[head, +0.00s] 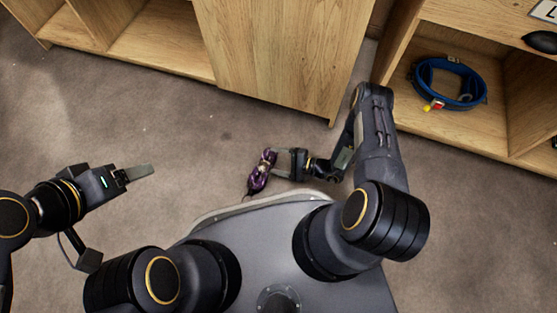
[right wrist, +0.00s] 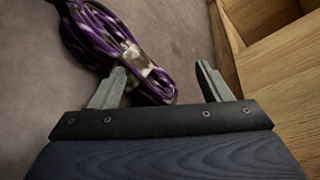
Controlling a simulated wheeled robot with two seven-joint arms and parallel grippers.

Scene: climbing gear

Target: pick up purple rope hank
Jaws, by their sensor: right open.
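The purple rope hank (head: 261,172) lies on the carpet just in front of my base in the head view. In the right wrist view the purple rope hank (right wrist: 117,45), with a pale wrap around its middle, is at the upper left. My right gripper (head: 274,164) is beside the hank, on its right. In the right wrist view my right gripper (right wrist: 160,80) is open. Its left finger overlaps the hank's edge, and the right finger stands clear of it; I cannot tell whether the left finger touches. My left gripper (head: 140,171) is off to the left, away from the hank.
Wooden shelving (head: 283,60) runs along the back, with its edge near my right arm. A blue harness or belt (head: 447,83) lies in the right-hand cubby. The carpet (head: 190,135) between my left gripper and the hank is clear.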

